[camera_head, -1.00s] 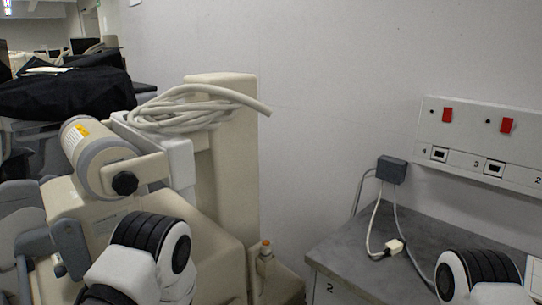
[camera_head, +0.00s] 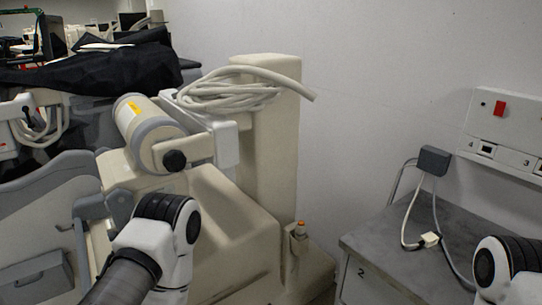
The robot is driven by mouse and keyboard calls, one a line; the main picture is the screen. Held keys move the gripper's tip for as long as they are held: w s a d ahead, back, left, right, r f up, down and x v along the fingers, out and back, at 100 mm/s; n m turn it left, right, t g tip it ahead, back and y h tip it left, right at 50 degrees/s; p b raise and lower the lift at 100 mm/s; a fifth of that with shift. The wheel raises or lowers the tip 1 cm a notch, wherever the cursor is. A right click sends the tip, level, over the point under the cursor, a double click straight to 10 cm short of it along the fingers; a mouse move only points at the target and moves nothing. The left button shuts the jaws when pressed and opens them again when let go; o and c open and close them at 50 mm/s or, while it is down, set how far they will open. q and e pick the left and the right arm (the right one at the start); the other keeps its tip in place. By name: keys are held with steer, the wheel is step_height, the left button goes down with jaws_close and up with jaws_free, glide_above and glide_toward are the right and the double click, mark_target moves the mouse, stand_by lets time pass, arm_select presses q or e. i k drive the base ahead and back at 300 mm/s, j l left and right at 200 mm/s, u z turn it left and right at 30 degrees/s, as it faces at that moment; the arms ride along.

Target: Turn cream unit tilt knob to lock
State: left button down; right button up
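The cream unit (camera_head: 222,228) stands at the middle left, with a cream cylindrical head (camera_head: 138,118) held on a bracket. The black tilt knob (camera_head: 174,161) is on the near side of that bracket, below the cylinder's grey end. My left arm is in front of the unit, below the knob and apart from it in the picture. My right arm shows only at the lower right edge. Neither gripper's fingers are in view. The knob's lock marking cannot be made out.
A coiled pale hose (camera_head: 235,92) hangs over the unit's column (camera_head: 272,150). A black cover (camera_head: 95,68) lies at the back left. Floor room is hard to see.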

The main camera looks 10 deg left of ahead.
mark_target(174, 160)
steer(key=u, duration=1.3)
